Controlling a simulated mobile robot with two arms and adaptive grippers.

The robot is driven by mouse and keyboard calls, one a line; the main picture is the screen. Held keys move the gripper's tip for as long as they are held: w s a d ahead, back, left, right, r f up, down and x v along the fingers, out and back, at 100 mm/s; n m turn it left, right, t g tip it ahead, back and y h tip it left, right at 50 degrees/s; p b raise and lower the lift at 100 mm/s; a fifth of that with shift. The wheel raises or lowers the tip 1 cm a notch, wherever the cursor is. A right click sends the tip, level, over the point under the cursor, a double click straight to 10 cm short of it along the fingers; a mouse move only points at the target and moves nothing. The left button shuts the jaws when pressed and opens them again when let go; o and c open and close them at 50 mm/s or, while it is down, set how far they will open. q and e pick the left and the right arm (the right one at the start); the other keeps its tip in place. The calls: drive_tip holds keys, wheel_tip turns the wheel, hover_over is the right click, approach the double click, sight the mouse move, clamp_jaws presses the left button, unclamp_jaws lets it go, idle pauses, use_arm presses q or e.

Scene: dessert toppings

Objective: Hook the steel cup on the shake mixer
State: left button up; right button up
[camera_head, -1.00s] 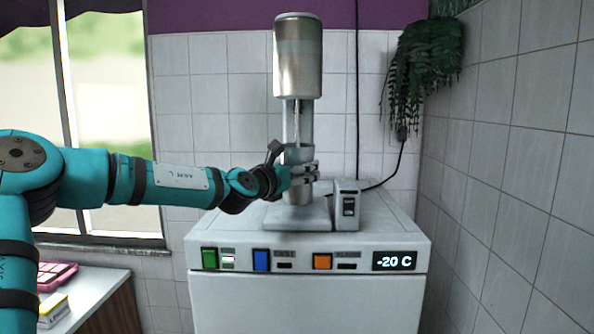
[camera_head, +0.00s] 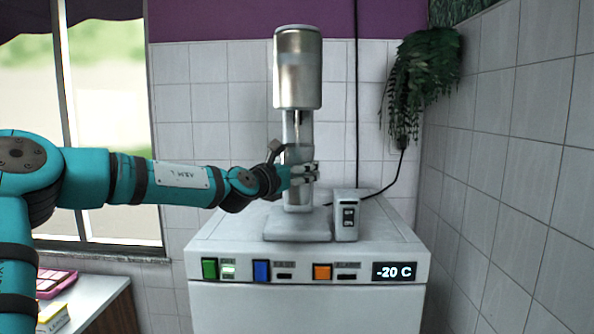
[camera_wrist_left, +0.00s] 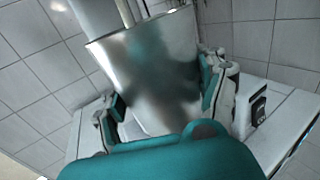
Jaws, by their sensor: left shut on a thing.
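The shake mixer (camera_head: 298,68) stands on top of a white freezer, with a silver motor head, a thin spindle below it and a flat base. My left gripper (camera_head: 304,174) is shut on the steel cup (camera_head: 298,195) in front of the mixer's column. In the left wrist view the cup (camera_wrist_left: 150,75) fills the middle, between the two fingers of the gripper (camera_wrist_left: 165,105). The cup is upright below the motor head, around the lower end of the spindle. Whether its rim touches a hook is hidden. My right gripper is out of view.
The white freezer (camera_head: 310,305) has coloured switches and a -20 C display on its front. A small switch box (camera_head: 346,217) stands right of the mixer base. A hanging plant (camera_head: 424,75) and a tiled wall are at right. A counter (camera_head: 95,305) is at lower left.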

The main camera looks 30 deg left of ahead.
sight(298, 140)
use_arm(q)
drive_tip(key=shift+r, duration=0.25)
drive_tip(key=shift+w+a+r+g+p, duration=0.15)
drive_tip(key=shift+w+r+g+p, duration=0.1)
drive_tip(key=shift+r+p, duration=0.8)
drive_tip(key=shift+w+a+r+g+p, duration=0.2)
drive_tip(key=shift+r+p, duration=0.45)
drive_tip(key=shift+p, duration=0.8)
drive_tip(key=shift+w+r+p, duration=0.1)
drive_tip(key=shift+r+p, duration=0.55)
drive_tip(key=shift+r, duration=0.85)
